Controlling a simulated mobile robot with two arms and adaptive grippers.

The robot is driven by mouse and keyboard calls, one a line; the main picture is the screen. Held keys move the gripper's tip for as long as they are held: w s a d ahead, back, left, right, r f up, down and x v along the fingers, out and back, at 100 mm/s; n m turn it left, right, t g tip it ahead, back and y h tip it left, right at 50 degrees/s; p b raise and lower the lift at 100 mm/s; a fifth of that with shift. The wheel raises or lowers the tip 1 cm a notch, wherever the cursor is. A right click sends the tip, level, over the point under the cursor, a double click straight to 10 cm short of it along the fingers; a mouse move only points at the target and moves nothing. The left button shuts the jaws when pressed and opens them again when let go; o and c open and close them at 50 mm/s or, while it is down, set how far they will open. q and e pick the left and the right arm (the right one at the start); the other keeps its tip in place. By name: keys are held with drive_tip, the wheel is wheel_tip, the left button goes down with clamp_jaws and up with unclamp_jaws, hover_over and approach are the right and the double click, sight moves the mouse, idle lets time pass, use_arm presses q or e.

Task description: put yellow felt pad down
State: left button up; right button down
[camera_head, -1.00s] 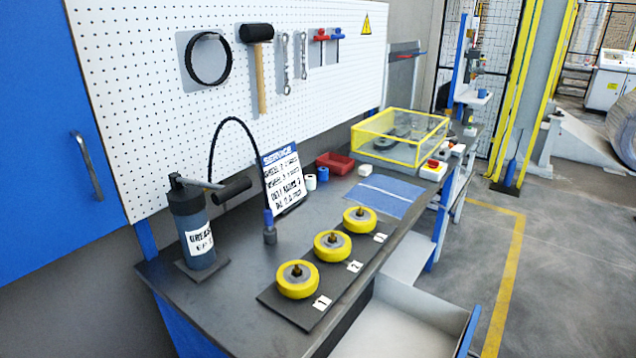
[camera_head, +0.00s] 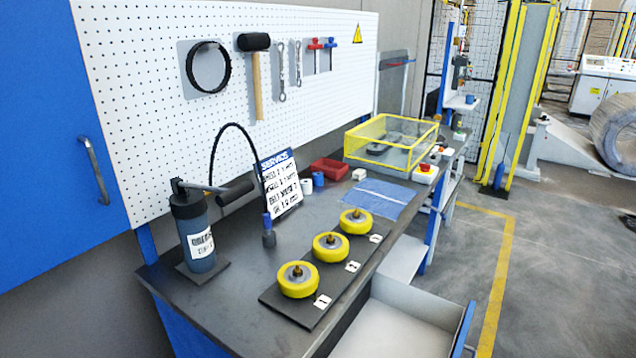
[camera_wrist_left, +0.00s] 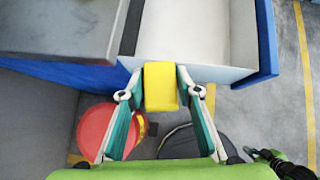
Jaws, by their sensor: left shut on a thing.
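The yellow felt pad (camera_wrist_left: 161,75) shows in the left wrist view as a small yellow block. My left gripper (camera_wrist_left: 161,92) is shut on it, one finger on each side. The pad is in front of the open drawer (camera_wrist_left: 190,35) and the bench edge, and appears apart from both. Neither the pad nor my left gripper shows in the head view.
On the bench (camera_head: 235,310), several yellow wheels (camera_head: 330,245) stand on a dark strip, with a grease canister (camera_head: 195,230) at left. A blue cloth (camera_head: 372,200) and a yellow-framed clear box (camera_head: 392,142) lie behind. The drawer sticks out in front.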

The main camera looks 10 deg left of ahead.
use_arm(q)
drive_tip(key=w+a+r+n+y, duration=0.1)
drive_tip(key=w+a+r+n, duration=0.1)
drive_tip(key=a+r, duration=0.3)
drive_tip(key=shift+w+a+r, duration=0.35)
drive_tip(key=shift+a+r, duration=0.05)
drive_tip(key=shift+a, duration=1.4)
